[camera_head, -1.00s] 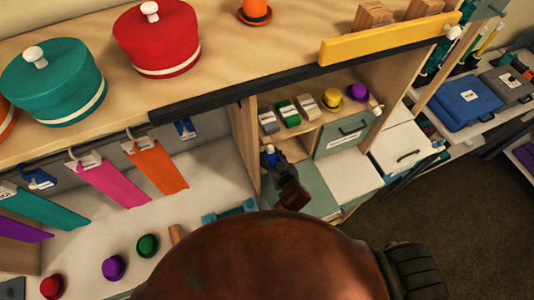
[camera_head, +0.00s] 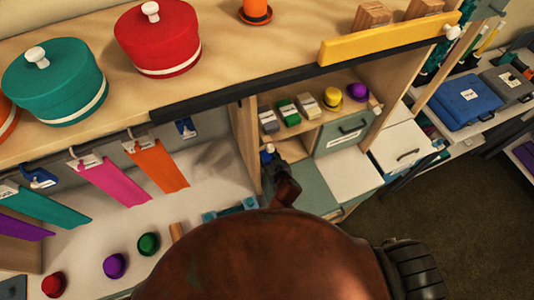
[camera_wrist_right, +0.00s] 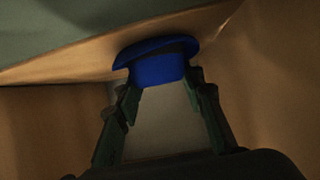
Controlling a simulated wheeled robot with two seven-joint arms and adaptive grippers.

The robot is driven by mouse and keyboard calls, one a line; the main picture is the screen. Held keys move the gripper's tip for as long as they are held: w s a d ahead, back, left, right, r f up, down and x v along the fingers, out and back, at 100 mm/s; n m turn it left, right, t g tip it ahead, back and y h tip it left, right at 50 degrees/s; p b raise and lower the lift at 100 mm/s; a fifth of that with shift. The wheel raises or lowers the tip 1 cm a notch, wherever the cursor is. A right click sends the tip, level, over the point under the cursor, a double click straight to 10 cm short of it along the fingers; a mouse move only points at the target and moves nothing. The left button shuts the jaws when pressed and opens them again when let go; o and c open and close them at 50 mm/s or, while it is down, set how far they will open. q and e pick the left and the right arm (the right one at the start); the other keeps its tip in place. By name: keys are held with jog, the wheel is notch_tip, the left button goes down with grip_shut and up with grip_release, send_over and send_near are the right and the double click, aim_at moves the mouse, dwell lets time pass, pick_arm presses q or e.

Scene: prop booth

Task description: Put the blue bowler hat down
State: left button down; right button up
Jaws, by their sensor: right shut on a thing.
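The blue bowler hat (camera_wrist_right: 157,66) is between the fingertips of my right gripper (camera_wrist_right: 160,88) in the right wrist view. Its crown is toward the gripper and its brim is on the far side. In the head view my right gripper (camera_head: 270,160) is shut on it, by the wooden shelf unit's left wall. I cannot tell whether the hat touches a surface. My left gripper is not in view.
A yellow hat (camera_head: 331,98) and a purple hat (camera_head: 358,91) sit on the shelf, right of several small boxes (camera_head: 289,116). A grey drawer (camera_head: 343,133) is below them. Red, purple and green hats (camera_head: 148,243) stand on the white surface at lower left.

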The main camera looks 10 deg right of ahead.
jog(key=o, duration=1)
jog(key=v, duration=1.2)
